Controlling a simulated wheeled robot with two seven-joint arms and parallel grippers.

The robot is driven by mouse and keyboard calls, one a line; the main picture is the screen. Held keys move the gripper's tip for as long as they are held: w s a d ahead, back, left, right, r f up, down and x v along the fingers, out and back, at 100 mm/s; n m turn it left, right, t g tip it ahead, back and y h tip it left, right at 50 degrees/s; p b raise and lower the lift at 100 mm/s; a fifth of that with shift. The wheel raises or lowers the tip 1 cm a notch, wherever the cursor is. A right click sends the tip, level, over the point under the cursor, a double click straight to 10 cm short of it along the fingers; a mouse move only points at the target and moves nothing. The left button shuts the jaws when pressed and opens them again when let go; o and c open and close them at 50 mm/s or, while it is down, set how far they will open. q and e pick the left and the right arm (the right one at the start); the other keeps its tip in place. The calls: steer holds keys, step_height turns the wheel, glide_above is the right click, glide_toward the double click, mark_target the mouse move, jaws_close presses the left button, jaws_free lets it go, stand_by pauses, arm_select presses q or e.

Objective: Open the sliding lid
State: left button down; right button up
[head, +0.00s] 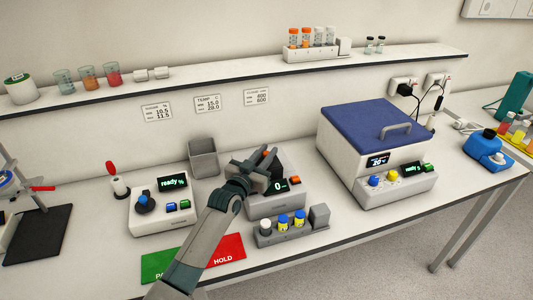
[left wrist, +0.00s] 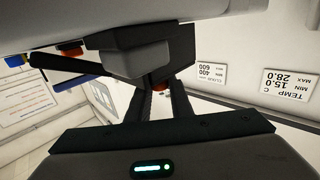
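A grey instrument (head: 277,205) with a display reading "0." stands mid-bench. My left gripper (head: 262,160) is at its top, and the gripper and wrist hide much of the top, so I cannot make out a sliding lid there for certain. In the left wrist view the two dark fingers (left wrist: 162,100) stand apart with a gap between them. A dark grey block (left wrist: 146,58) lies across their tips, and I cannot tell whether they grip it. An orange-red spot shows by the fingertips. My right gripper is not in view.
A vial rack (head: 292,231) stands in front of the instrument. A "ready" device (head: 160,213) is to its left, a grey bin (head: 203,158) behind. A bath with a closed blue lid (head: 374,120) is to the right. A shelf (head: 215,80) runs along the wall.

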arm_select(q)
steer(key=shift+w+a+f+b, duration=0.15)
steer(key=shift+w+b, duration=0.3)
steer(key=shift+b, duration=0.15)
steer(key=w+b, duration=0.2)
steer(key=shift+w+a, duration=0.3)
steer(key=shift+a, duration=0.1)
steer(key=shift+w, duration=0.15)
steer(key=c, duration=1.6)
jaws_free()
steer(key=shift+a, duration=0.15)
